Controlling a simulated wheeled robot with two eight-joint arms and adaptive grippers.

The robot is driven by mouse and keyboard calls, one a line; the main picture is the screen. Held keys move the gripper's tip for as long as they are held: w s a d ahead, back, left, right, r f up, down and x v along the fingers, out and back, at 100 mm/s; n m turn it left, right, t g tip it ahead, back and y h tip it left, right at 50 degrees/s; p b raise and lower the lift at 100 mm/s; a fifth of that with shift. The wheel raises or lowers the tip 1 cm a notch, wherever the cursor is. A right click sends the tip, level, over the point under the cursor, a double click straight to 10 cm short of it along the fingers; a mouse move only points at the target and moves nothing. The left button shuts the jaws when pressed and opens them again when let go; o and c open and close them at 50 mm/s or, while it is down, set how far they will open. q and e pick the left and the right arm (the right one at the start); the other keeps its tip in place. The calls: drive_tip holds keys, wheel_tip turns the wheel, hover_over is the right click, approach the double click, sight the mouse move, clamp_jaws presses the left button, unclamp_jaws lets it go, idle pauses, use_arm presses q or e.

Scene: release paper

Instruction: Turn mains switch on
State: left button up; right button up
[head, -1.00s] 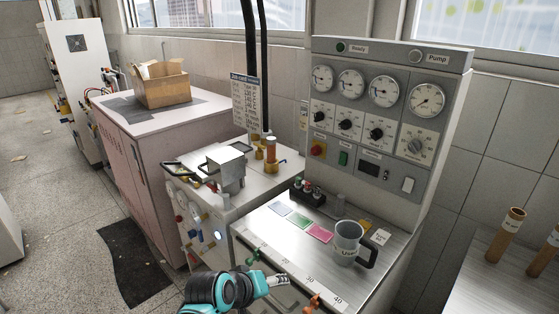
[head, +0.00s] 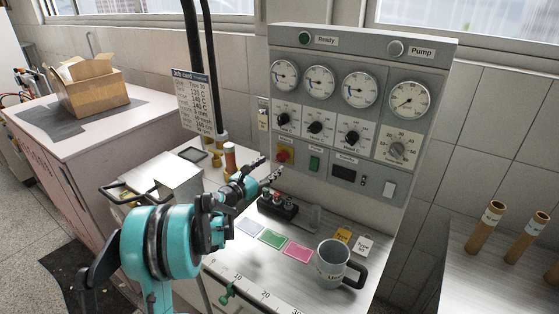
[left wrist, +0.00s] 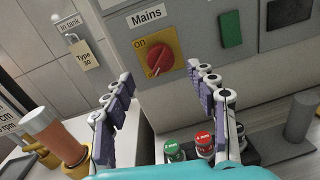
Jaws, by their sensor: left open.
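The mains switch is a red rotary knob on a yellow plate (left wrist: 159,58), under a "Mains" label (left wrist: 146,16) in the left wrist view. Its pointer is tilted toward the lower left, and "on" is printed at the plate's upper left. In the head view the switch (head: 284,155) sits at the lower left of the grey control panel (head: 350,90). My left gripper (left wrist: 165,85) is open and empty; its two fingers stand either side below the knob, apart from it. In the head view the left gripper (head: 273,172) is just below and left of the switch.
Small red- and green-capped bottles (left wrist: 204,142) stand in a black rack below the fingers. An amber cylinder (left wrist: 42,130) stands at the left. A grey mug (head: 332,264) and coloured cards (head: 297,251) lie on the bench. A green button (left wrist: 231,29) is right of the switch.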

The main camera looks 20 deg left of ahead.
sight(278, 160)
use_arm(q)
drive_tip(key=b+x, duration=0.1)
drive_tip(key=x, duration=0.5)
drive_tip(key=c, duration=1.2)
